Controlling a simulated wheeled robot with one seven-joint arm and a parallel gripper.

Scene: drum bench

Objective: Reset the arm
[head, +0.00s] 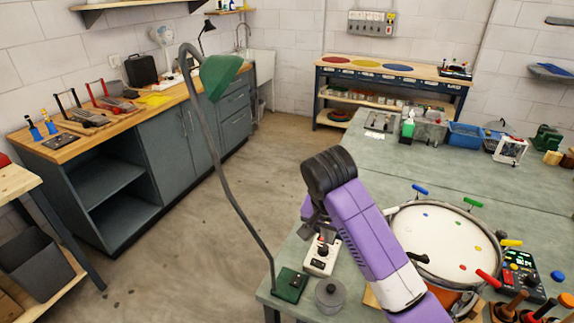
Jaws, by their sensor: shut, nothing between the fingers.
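My purple and black arm reaches up from the lower right over the near end of the grey-green bench (440,162). Its black wrist joint is bent at the top. My gripper (309,229) points down below the wrist, partly hidden behind it; it is shut and empty. It is above or just behind a white control box (322,254) with a black knob or stick; I cannot tell the exact gap. A drum (436,240) with a white head and coloured lugs stands right of my arm, partly covered by it.
A green lamp (222,76) rises on a bent pole from its base (290,285) at the bench corner, beside a grey lidded pot (330,296). A control panel (520,275) and wooden-handled tools (508,308) lie right of the drum. The floor (190,235) to the left is clear.

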